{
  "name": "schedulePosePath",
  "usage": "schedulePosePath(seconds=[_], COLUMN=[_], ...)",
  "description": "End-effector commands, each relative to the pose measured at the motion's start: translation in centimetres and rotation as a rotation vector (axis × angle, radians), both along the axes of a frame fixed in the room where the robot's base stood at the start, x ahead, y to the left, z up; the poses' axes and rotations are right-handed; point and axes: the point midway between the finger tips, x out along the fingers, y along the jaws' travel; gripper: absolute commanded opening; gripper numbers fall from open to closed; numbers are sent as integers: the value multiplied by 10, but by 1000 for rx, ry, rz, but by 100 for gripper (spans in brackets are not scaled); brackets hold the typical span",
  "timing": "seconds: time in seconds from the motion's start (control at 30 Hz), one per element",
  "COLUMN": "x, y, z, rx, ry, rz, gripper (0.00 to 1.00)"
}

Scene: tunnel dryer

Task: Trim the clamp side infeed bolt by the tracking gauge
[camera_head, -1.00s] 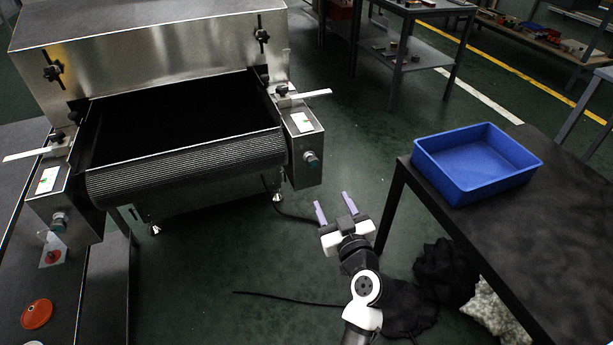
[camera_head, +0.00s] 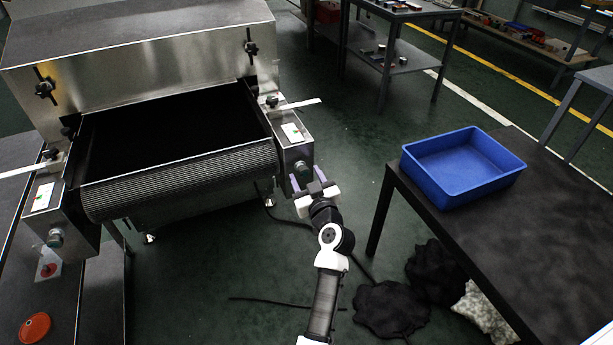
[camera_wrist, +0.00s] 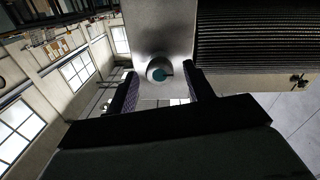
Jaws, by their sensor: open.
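The dryer's right-hand infeed bolt (camera_head: 301,167) is a round greenish knob on the front of a metal side box. A white gauge plate (camera_head: 292,132) with small coloured marks lies on that box. A matching bolt (camera_head: 55,238) and gauge plate (camera_head: 43,197) are on the left box. I cannot tell which is the clamp side.
The belt (camera_head: 180,180) lies between the boxes. A pale strip (camera_head: 298,104) juts right from the right box. A black table (camera_head: 465,225) with a blue bin (camera_head: 465,168) stands at right. Dark cloth heaps (camera_head: 390,308) and a cable lie on the floor.

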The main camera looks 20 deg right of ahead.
Motion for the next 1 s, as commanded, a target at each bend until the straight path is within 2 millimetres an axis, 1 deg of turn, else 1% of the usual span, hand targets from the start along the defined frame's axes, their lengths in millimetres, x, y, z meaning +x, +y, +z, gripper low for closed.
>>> schedulePosePath(seconds=[0.2, 0.23, 0.57, 0.77, 1.0], x=[1, 1, 0, 0, 0], y=[0, 0, 0, 0, 0], z=[0, 0, 0, 0, 1], rx=[0, 0, 0, 11, 100], ry=[0, 0, 0, 0, 2], rz=[0, 0, 0, 0, 1], gripper=[52, 51, 8, 8, 8])
